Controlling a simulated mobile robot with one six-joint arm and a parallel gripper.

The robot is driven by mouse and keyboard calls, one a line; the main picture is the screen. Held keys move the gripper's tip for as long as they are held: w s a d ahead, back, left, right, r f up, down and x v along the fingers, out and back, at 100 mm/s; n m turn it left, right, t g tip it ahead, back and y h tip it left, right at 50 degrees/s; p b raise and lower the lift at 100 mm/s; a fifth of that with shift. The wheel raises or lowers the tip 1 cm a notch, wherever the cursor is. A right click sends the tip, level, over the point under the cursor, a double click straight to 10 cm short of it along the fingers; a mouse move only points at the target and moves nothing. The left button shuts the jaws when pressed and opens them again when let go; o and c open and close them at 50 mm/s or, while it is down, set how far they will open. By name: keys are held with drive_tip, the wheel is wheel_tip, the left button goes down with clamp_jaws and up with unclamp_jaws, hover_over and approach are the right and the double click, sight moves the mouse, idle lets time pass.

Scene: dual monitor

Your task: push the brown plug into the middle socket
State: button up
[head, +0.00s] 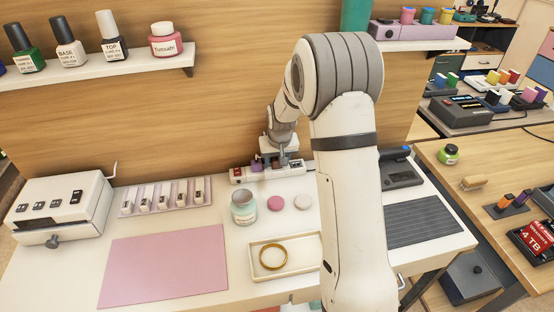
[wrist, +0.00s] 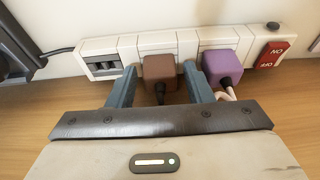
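The brown plug (wrist: 159,67) is at the middle socket of the white power strip (wrist: 130,42), its cord hanging toward me. It looks upright against the strip's face; I cannot tell how deep it sits. My gripper (wrist: 160,72) has one finger on each side of the plug, with narrow gaps between fingers and plug, so it looks open around it. In the head view the brown plug (head: 276,163) shows below my gripper (head: 279,151), whose fingers are hard to make out. The strip (head: 240,176) lies against the wooden wall. The middle socket's face is hidden by the plug.
A purple plug (wrist: 221,66) stands in the neighbouring socket, close to one finger. Past it is a red switch (wrist: 271,53). The socket at the other end (wrist: 103,66) is empty.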

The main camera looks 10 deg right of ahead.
drive_tip(key=shift+o, duration=0.9)
drive_tip(key=v, duration=0.8)
drive_tip(key=s+r+p, duration=0.2)
drive_tip(key=s+r, duration=0.2)
drive_tip(key=s, duration=0.6)
drive_tip(key=s+r+p, duration=0.1)
drive_tip(key=s+r, duration=0.4)
drive_tip(key=s, duration=0.5)
drive_tip(key=s+r+p, duration=0.2)
drive_tip(key=s+r, duration=0.3)
drive_tip(key=s, duration=0.6)
drive_tip(key=shift+d+g+p, duration=0.2)
drive_tip(key=shift+g+p, duration=0.1)
drive_tip(key=shift+p, duration=0.05)
